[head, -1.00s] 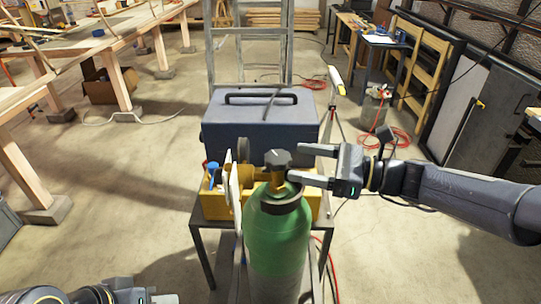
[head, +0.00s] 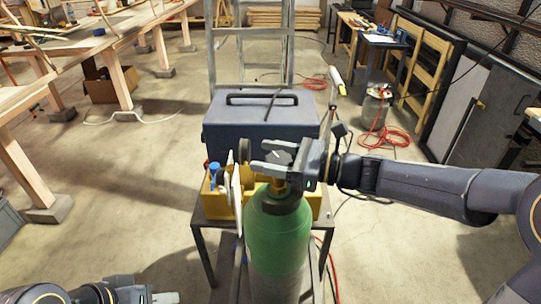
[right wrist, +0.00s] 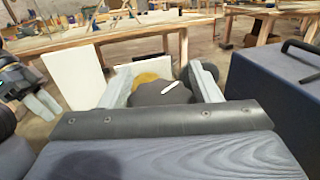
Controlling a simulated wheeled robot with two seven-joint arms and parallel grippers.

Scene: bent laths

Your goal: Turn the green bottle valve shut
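The green bottle (head: 278,238) stands upright in front of a small metal table. Its dark valve knob (right wrist: 160,95), with a white mark on top, shows in the right wrist view between the fingers of my right gripper (right wrist: 165,88). In the head view my right gripper (head: 270,157) reaches in from the right over the bottle's neck and mostly hides the knob.
A dark blue case (head: 262,120) stands just behind the valve. A yellow tray (head: 214,197) and a pale upright plate (head: 233,190) are close left of the bottle, on the small table (head: 203,222). Wooden benches stand farther left. Open floor lies on both sides.

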